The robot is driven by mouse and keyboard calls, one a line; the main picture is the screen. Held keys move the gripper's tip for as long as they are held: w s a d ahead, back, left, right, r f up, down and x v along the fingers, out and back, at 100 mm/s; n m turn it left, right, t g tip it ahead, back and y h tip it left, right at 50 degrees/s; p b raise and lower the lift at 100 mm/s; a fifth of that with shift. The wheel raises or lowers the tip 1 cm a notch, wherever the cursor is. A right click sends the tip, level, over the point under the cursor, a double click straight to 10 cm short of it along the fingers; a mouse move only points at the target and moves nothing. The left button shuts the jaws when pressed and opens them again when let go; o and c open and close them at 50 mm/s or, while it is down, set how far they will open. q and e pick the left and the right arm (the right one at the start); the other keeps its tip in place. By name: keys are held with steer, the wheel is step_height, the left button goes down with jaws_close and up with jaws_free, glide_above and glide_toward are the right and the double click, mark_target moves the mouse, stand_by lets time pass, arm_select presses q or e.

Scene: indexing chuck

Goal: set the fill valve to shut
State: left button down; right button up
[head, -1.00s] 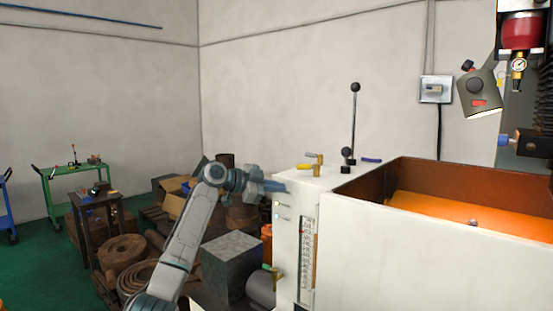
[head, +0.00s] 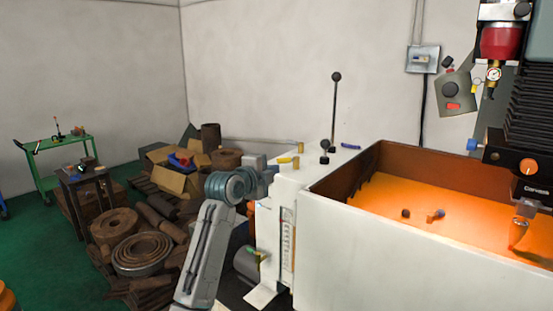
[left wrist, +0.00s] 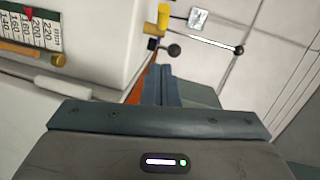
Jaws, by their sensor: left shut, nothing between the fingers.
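A valve with a yellow lever handle (head: 285,160) and a brass body (head: 296,163) sits on top of the white machine cabinet (head: 380,245), near its left end. The handle points left in the head view. The valve also shows in the left wrist view as a yellow handle (left wrist: 163,17), beyond the fingertips. No label reading shut or open can be read. My left gripper (head: 270,172) is beside the cabinet's left end, just below and left of the valve, apart from it. Its blue-grey fingers (left wrist: 164,85) are closed and empty. My right gripper is out of view.
A tall black-knobbed lever (head: 335,110) and a short black knob (head: 324,159) stand near the valve. A level gauge (head: 287,235) and a lower brass valve (head: 258,254) are on the cabinet's left end. Boxes and coils (head: 145,250) crowd the floor at left.

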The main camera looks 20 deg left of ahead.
mark_target(287, 161)
arm_select(q)
steer(key=p+x, duration=0.1)
steer(key=x, duration=0.1)
steer(key=a+p+x, duration=0.1)
steer(key=x, duration=0.2)
steer(key=p+x, duration=0.2)
steer(key=x, duration=0.1)
steer(key=shift+w+a, duration=0.25)
steer(key=shift+w+a+f, duration=0.2)
steer(key=shift+w+a, duration=0.1)
steer(key=shift+w, duration=0.2)
